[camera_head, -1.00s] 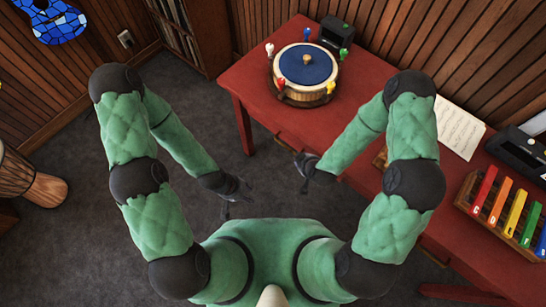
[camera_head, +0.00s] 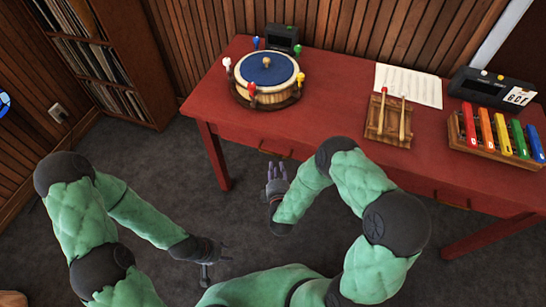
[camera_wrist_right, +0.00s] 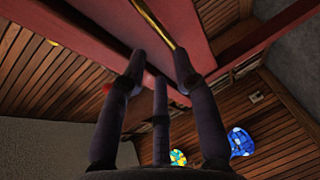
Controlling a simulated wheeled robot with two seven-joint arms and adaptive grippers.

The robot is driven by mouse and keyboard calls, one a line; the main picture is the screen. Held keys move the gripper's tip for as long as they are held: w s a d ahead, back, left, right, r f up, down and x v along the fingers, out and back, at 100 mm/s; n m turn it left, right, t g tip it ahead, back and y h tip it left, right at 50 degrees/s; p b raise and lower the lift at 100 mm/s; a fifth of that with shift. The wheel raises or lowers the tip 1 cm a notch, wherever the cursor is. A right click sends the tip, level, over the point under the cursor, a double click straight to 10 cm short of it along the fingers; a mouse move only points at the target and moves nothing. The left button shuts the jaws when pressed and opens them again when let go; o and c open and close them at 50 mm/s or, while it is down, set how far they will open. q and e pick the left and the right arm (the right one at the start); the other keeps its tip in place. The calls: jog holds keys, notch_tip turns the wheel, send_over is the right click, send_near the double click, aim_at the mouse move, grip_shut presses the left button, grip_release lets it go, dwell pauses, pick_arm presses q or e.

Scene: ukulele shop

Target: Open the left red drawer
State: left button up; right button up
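The left red drawer (camera_head: 297,158) is in the front of the red table, with a thin gold handle (camera_head: 274,151). It looks closed, flush with the table front. My right gripper (camera_head: 277,180) is just below and in front of this handle, fingers pointing up at the table. In the right wrist view its dark fingers (camera_wrist_right: 158,72) are spread and empty. A gold handle (camera_wrist_right: 157,22) crosses close beyond the fingertips; whether any finger touches it I cannot tell. My left gripper (camera_head: 213,268) hangs over the floor, away from the table, with its fingers apart.
On the table (camera_head: 335,125) stand a drum (camera_head: 267,92) with coloured pegs, a wooden block with sticks (camera_head: 388,122), sheet music (camera_head: 408,86) and coloured chime bars (camera_head: 495,135). A second drawer handle (camera_head: 452,203) is further right. Carpet floor (camera_head: 150,160) left of the table is clear.

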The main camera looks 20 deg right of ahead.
aim_at(275, 154)
jog(key=b+x, duration=0.2)
jog(key=x, duration=0.6)
jog(key=shift+w+f+b, duration=0.15)
jog(key=shift+w+b, duration=0.2)
jog(key=shift+w, duration=0.05)
grip_shut()
